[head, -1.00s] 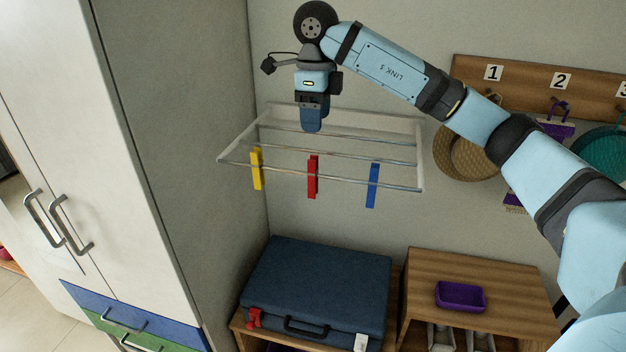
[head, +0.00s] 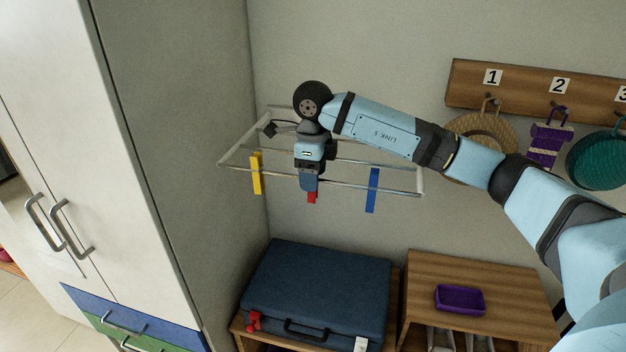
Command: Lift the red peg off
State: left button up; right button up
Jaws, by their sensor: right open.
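The red peg (head: 312,198) hangs on the front rail of the wall rack (head: 345,187). Only its lower end shows below my right gripper (head: 309,188). The right gripper points down over the peg and hides its upper part. Its jaws are open, and I cannot tell whether they sit around the peg or just in front of it. A yellow peg (head: 257,173) hangs on the same rail to the left, and a blue peg (head: 372,190) hangs to the right. My left gripper is not in view.
A tall cabinet (head: 180,150) stands close on the left. Below are a blue suitcase (head: 320,285) on a wooden bench and a purple tray (head: 460,299) on a wooden shelf. Hats and a purple item (head: 545,145) hang from numbered hooks at right.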

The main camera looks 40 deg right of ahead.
jog(key=shift+c, duration=0.3)
jog(key=c, duration=0.8)
jog(key=shift+c, duration=0.5)
jog(key=shift+r, duration=0.1)
notch_tip(320, 180, up, 26)
jog(key=p, duration=0.6)
jog(key=shift+p, duration=0.35)
jog(key=shift+a, duration=0.1)
